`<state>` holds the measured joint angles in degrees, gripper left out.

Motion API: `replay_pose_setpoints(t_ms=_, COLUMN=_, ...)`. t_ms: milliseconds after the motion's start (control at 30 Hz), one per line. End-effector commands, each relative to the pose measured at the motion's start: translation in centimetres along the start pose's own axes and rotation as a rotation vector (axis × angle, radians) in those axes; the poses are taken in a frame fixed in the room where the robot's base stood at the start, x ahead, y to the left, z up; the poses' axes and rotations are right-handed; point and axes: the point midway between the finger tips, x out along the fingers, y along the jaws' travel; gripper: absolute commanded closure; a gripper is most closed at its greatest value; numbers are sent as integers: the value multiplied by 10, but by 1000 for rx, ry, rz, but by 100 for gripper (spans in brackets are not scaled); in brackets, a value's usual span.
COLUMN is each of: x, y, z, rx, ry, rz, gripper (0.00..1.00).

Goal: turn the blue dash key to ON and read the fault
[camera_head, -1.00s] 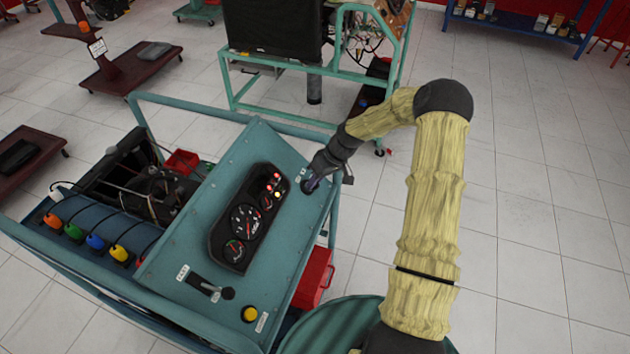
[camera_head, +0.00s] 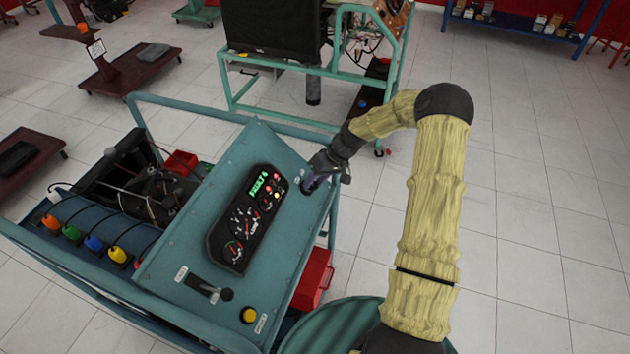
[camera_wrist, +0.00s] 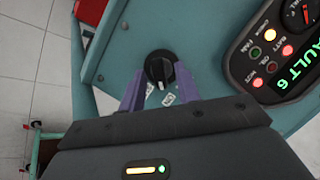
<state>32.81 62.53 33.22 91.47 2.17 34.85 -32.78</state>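The dash key is a black rotary knob (camera_wrist: 158,70) on the teal panel (camera_wrist: 205,60); no blue shows on it. My gripper (camera_wrist: 160,82) has its two purple fingers on either side of the knob, spread wider than its grip bar, with panel visible between them. In the head view my gripper (camera_head: 314,182) is low over the panel's upper right corner and hides most of the knob. The black gauge cluster (camera_head: 247,222) has a lit green display (camera_head: 259,184). In the wrist view the display (camera_wrist: 296,80) reads FAULT 6.
Red and orange lamps (camera_wrist: 287,50) glow on the cluster. A black lever (camera_head: 208,288) and yellow button (camera_head: 249,315) sit at the panel's lower end. A frame rail (camera_head: 335,205) edges the panel's right. Open tiled floor (camera_head: 540,220) lies to the right.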

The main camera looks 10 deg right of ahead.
Motion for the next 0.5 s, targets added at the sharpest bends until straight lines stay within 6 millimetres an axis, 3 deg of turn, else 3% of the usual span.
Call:
replay_pose_setpoints(t_ms=300, x=0, y=0, z=1, rx=-1, ry=-2, rz=-1, gripper=67)
replay_pose_setpoints(t_ms=500, x=-18, y=0, z=0, rx=-1, ry=0, rz=0, gripper=67)
